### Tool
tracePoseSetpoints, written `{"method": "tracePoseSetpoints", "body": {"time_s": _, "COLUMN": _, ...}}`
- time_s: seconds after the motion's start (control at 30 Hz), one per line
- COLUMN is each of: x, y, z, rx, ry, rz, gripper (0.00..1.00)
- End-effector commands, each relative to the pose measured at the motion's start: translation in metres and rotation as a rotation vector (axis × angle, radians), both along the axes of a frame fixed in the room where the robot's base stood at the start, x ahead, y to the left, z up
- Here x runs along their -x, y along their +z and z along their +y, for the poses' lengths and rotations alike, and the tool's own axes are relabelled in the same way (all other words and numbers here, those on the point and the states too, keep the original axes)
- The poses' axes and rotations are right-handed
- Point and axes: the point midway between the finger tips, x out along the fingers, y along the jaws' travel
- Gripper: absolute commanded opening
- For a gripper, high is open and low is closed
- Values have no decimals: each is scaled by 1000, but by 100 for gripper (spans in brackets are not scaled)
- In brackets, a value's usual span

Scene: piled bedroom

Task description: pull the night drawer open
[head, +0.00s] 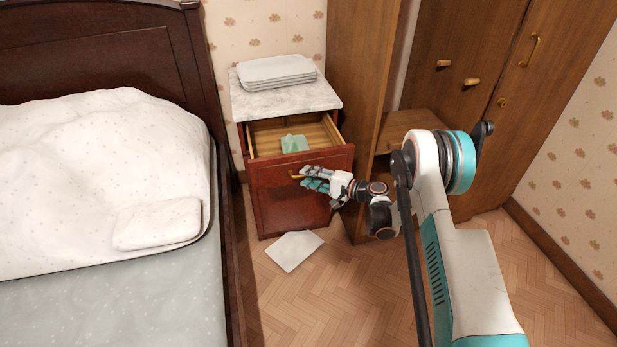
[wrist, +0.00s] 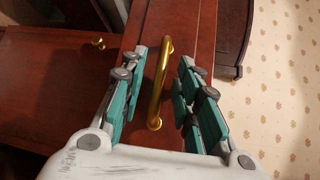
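The night drawer (head: 265,172) is the top drawer of a dark red nightstand (head: 285,215) with a marble top. It stands pulled out, with its pale wooden inside showing and a light green item (head: 294,143) lying in it. Its brass handle (wrist: 160,80) runs between my gripper's fingers in the wrist view. My gripper (wrist: 163,57) is open around the handle, with visible gaps on both sides. In the head view my gripper (head: 304,179) is at the drawer's front, beside the handle (head: 295,175).
A stack of folded white cloths (head: 276,70) lies on the marble top. The bed (head: 100,190) stands close on the left, the wardrobe (head: 465,60) on the right. A white sheet (head: 295,251) lies on the floor before the nightstand. A lower brass knob (wrist: 98,43) shows.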

Motion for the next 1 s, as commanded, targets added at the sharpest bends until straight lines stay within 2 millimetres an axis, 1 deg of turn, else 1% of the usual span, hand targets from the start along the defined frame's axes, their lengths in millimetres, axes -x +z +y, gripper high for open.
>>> {"method": "tracePoseSetpoints", "body": {"time_s": 0.3, "x": 28, "y": 9, "z": -56, "rx": 0, "ry": -5, "rz": 0, "gripper": 30}}
{"method": "tracePoseSetpoints", "body": {"time_s": 0.5, "x": 44, "y": 13, "z": -84, "rx": -1, "ry": -3, "rz": 0, "gripper": 30}}
{"method": "tracePoseSetpoints", "body": {"time_s": 0.6, "x": 49, "y": 14, "z": -92, "rx": -1, "ry": -3, "rz": 0, "gripper": 30}}
{"method": "tracePoseSetpoints", "body": {"time_s": 0.7, "x": 51, "y": 15, "z": -96, "rx": 0, "ry": -2, "rz": 1, "gripper": 30}}
{"method": "tracePoseSetpoints", "body": {"time_s": 1.0, "x": 52, "y": 15, "z": -97, "rx": 0, "ry": -1, "rz": 0, "gripper": 30}}
